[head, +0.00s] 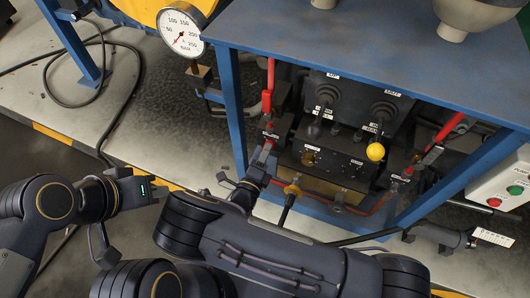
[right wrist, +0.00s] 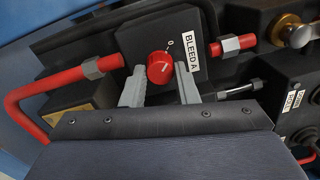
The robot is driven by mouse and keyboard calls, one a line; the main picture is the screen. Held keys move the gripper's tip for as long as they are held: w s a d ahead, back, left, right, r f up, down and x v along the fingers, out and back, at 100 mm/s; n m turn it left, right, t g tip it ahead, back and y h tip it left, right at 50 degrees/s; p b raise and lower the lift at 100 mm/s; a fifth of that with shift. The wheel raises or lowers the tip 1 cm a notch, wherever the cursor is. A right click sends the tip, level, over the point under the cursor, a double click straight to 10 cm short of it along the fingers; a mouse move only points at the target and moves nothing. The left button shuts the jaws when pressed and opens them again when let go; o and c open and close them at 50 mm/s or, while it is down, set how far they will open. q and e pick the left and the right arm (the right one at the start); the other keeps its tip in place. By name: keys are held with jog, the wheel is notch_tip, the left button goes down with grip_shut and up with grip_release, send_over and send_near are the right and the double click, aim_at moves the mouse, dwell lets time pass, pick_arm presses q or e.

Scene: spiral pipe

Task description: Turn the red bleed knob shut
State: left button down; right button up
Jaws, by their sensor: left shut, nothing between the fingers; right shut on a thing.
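In the right wrist view the red bleed knob (right wrist: 160,68) sits on a dark block (right wrist: 130,40) beside a white "BLEED A" label (right wrist: 192,57). My right gripper (right wrist: 162,80) has a grey finger on either side of the knob and is shut on it. In the head view my right gripper (head: 264,154) reaches into the blue frame at its left side; the knob cannot be made out there. My left gripper (head: 162,192) is shut and empty, well left of the frame, over the floor.
A blue frame (head: 231,100) surrounds the valves and red pipes (head: 268,85). A lever with a yellow ball (head: 375,152) stands right of my right gripper. A pressure gauge (head: 182,32) is at upper left. A box with red and green buttons (head: 502,188) is at right.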

dwell(0.4)
jog(key=o, duration=1)
